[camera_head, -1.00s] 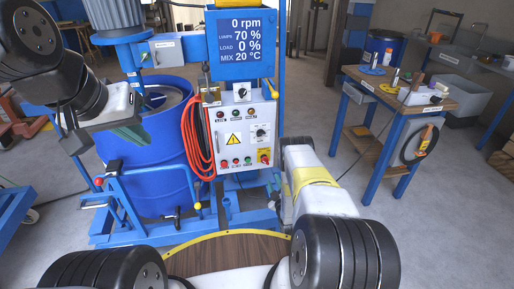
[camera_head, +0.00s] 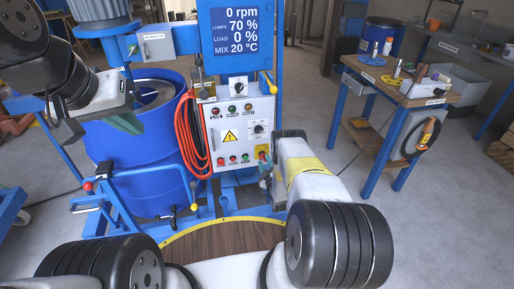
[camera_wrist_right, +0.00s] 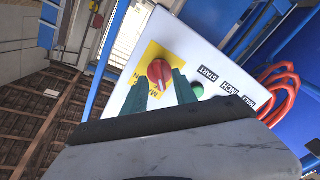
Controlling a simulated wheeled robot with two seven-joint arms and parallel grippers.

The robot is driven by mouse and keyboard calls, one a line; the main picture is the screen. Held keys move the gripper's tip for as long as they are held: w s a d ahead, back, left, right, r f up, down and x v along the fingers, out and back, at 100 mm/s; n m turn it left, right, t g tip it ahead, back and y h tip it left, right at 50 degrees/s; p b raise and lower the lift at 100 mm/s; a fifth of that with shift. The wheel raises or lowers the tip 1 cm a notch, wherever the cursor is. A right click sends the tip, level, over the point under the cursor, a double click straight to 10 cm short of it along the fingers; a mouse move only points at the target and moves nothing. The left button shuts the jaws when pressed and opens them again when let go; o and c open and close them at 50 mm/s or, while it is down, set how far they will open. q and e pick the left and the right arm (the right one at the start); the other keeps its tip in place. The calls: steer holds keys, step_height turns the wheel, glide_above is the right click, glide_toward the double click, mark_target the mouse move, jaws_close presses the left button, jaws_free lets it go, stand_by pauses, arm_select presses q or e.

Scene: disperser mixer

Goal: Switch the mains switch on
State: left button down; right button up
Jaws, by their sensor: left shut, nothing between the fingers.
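The mains switch (camera_head: 263,156) is a red rotary knob on a yellow plate at the lower right of the white control panel (camera_head: 216,140). In the right wrist view the red knob (camera_wrist_right: 159,73) shows up close. My right gripper (camera_head: 265,168) is just in front of the panel, beside and below the switch. In the wrist view its green fingers (camera_wrist_right: 160,80) are apart, with the knob showing between their tips; I cannot tell whether they touch it. My left gripper (camera_head: 130,124) is shut and empty in front of the blue drum, away from the panel.
A green button (camera_wrist_right: 197,90) sits close beside the right fingers. A red hose coil (camera_head: 188,135) hangs at the panel's left side. The display (camera_head: 240,32) above reads 0 rpm. The blue drum (camera_head: 140,150) stands left. A work table (camera_head: 400,85) with small items stands right.

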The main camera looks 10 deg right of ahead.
steer(key=shift+w, duration=0.1)
jaws_close()
